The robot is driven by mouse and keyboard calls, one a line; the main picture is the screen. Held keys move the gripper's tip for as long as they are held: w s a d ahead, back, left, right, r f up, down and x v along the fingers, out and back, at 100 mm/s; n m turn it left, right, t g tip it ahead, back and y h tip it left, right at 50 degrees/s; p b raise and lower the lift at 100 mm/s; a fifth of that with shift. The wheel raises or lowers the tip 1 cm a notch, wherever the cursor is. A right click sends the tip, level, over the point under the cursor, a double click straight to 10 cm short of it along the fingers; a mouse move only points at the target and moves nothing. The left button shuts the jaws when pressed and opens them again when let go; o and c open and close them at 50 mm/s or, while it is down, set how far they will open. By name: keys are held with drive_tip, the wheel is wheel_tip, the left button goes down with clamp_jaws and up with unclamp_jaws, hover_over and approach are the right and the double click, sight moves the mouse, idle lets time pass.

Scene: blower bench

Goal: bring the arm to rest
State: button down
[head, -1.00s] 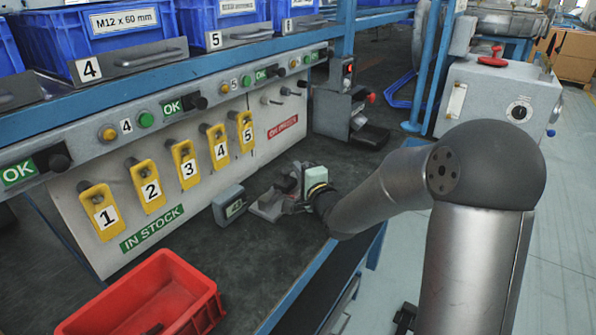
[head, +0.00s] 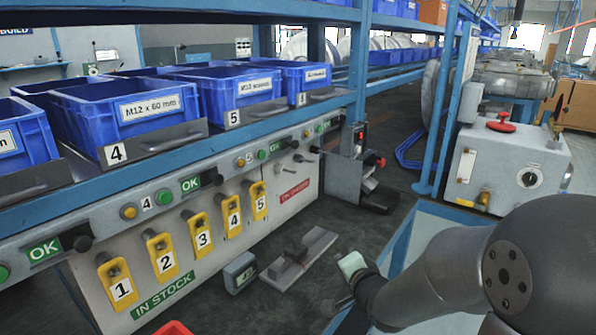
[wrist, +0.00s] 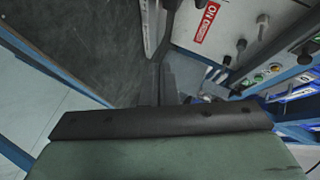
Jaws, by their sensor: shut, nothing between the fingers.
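My gripper (head: 341,302) shows small at the end of my arm in the head view, over the front part of the bench. It is shut with nothing in it. It is apart from the grey fixture plate (head: 300,260), which lies on the dark bench top to its left.
A small grey display box (head: 240,272) stands left of the plate. Yellow numbered tags (head: 203,236) hang on the bench panel below blue bins (head: 125,108). A grey machine box (head: 505,165) stands at right. A red bin's edge (head: 173,328) shows at the bottom.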

drive_tip(key=s+r+n+g+h+p, duration=0.1)
drive_tip(key=s+r+n+g+p, duration=0.3)
drive_tip(key=s, duration=0.5)
drive_tip(key=s+r+n+g+h+p, duration=0.1)
drive_tip(key=s+r+n+g+p, duration=0.2)
drive_tip(key=s, duration=0.6)
drive_tip(key=s+r+n+g+p, duration=0.4)
drive_tip(key=s+r+g+p, duration=0.1)
drive_tip(key=s, duration=0.5)
drive_tip(key=shift+d+r+n+g+h+p, duration=0.2)
drive_tip(key=shift+r+n+g+h+p, duration=0.15)
drive_tip(key=shift+g+p, duration=0.3)
drive_tip(key=shift+s, duration=0.1)
